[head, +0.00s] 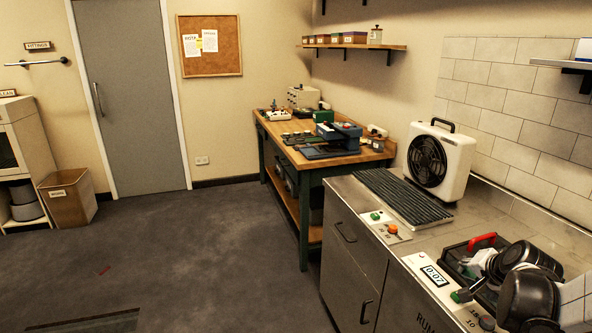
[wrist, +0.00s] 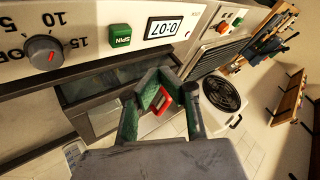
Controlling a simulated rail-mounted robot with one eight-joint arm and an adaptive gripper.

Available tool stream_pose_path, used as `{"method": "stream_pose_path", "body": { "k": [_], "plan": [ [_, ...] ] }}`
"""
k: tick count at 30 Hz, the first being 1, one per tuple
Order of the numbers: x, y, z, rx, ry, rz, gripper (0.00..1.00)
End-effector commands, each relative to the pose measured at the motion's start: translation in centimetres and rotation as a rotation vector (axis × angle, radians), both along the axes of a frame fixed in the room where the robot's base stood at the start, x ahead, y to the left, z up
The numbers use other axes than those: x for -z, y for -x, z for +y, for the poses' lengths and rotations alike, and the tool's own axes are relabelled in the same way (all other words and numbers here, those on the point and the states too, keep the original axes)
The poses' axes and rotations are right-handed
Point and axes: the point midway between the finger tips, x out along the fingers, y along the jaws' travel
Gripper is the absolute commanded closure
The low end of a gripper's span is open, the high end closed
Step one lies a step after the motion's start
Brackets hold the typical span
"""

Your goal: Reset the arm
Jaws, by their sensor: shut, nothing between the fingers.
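My gripper shows in the wrist view (wrist: 160,88), with its two green-and-grey fingers brought together at the tips and nothing held. It is in front of the control panel (wrist: 90,35), close to the green SPIN button (wrist: 121,35) and the display reading 0:07 (wrist: 164,27). Whether the fingertips touch anything cannot be told. In the head view my black-and-grey arm fills the lower right, over the counter end, and hides part of the panel and a dark tray (head: 455,262). The fingertips are not clear there.
A white fan (head: 438,160) stands on the steel counter (head: 345,195) behind a ribbed dark mat (head: 405,197). A red handle (head: 482,241) rises by the tray. A wooden workbench (head: 290,130) with tools stands beyond. The grey floor at left is mostly clear.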

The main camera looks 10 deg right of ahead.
Motion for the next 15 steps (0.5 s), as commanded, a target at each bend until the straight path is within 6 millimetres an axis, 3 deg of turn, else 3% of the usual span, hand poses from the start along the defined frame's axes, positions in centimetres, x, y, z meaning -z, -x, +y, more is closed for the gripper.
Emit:
{"method": "stream_pose_path", "body": {
  "k": [8, 15],
  "plan": [
    [-3.5, 0.2, 7.9, -0.163, 0.075, 0.061, 1.0],
    [-6.5, 2.1, 15.6, -0.333, 0.166, 0.117, 1.0]
  ]
}}
